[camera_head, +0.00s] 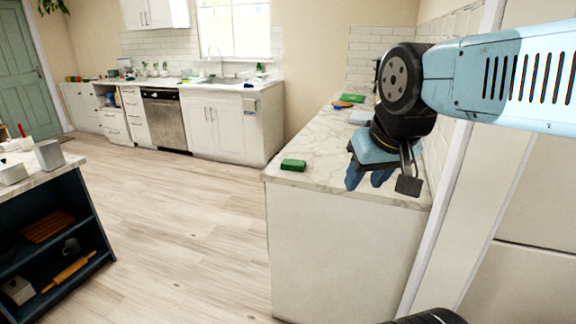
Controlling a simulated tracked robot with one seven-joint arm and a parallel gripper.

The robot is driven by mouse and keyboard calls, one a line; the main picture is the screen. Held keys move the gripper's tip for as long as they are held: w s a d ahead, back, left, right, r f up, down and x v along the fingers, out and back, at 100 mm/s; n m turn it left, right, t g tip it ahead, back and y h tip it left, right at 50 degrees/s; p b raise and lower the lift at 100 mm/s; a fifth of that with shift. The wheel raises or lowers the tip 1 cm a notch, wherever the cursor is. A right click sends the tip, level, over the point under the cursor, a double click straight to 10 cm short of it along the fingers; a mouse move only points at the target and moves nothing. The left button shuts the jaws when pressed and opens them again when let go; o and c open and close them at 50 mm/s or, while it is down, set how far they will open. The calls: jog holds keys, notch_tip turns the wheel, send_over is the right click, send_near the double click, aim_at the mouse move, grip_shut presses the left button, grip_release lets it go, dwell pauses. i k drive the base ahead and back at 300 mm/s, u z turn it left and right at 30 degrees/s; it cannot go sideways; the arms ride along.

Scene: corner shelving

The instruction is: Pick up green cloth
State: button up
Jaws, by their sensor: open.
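A small dark green block-like piece (293,165), which could be the folded cloth or a sponge, lies flat near the front left corner of the marble counter (315,143). A second flat green item (352,98) lies farther back on the same counter; I cannot tell whether it is cloth. My gripper (368,180) is over the counter's front end, to the right of the near green piece and apart from it. Its blue fingers point down, open, with nothing seen between them. My arm hides part of the counter's right side.
A pale blue-grey item (360,117) and an orange item (344,104) lie farther back on the counter. A tiled wall borders its right side. A dark shelf unit (60,240) with a rolling pin (69,273) stands at left. The wooden floor (180,220) between is clear.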

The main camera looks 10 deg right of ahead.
aim_at(299, 166)
jog(key=z, duration=0.05)
jog(key=i, duration=1)
jog(key=u, duration=0.1)
